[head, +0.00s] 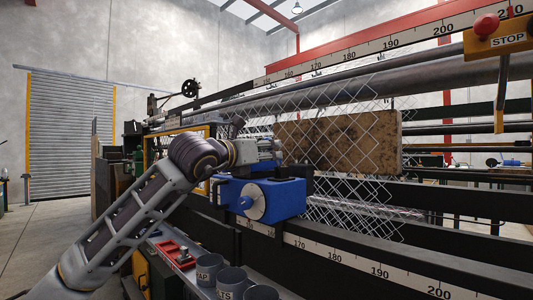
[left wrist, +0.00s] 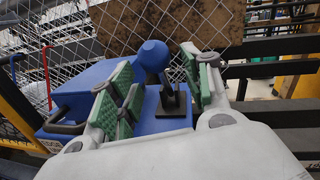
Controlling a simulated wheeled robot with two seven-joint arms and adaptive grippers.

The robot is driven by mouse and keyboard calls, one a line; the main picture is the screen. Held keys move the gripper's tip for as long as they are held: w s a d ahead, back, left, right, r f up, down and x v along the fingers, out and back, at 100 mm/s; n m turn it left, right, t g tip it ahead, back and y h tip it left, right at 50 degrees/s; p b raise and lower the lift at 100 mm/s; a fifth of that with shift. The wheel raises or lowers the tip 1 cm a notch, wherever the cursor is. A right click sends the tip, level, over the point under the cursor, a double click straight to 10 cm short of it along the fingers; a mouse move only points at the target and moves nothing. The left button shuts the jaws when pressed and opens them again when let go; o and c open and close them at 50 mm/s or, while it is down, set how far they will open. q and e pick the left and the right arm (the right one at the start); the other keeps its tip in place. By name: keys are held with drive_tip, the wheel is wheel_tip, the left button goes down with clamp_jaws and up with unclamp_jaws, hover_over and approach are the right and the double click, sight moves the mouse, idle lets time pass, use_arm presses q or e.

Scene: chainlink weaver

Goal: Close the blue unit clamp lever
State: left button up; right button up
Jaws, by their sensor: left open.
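The blue unit (head: 282,198) is mounted on the machine's rail in the middle of the head view, with a pale round disc on its front. Its blue body also shows in the left wrist view (left wrist: 88,84). The clamp lever, with a rounded blue knob (left wrist: 153,55) and a black base, stands on top of the unit. My left gripper (head: 277,150) is just above the unit. In the left wrist view its green-padded fingers (left wrist: 158,75) are spread, with the lever's knob between them in the picture. I cannot tell whether they touch it. My right gripper is out of view.
Chain-link mesh (head: 340,115) and a rusty brown board (head: 345,142) stand right behind the unit. A numbered scale rail (head: 350,262) runs below. Grey cups (head: 232,278) and a red tray (head: 176,256) sit on a shelf in front. A red stop button (head: 486,25) hangs upper right.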

use_arm(q)
drive_tip(key=v, duration=1.1)
idle(0.6)
wheel_tip(320, 180, up, 22)
drive_tip(key=p, duration=2.2)
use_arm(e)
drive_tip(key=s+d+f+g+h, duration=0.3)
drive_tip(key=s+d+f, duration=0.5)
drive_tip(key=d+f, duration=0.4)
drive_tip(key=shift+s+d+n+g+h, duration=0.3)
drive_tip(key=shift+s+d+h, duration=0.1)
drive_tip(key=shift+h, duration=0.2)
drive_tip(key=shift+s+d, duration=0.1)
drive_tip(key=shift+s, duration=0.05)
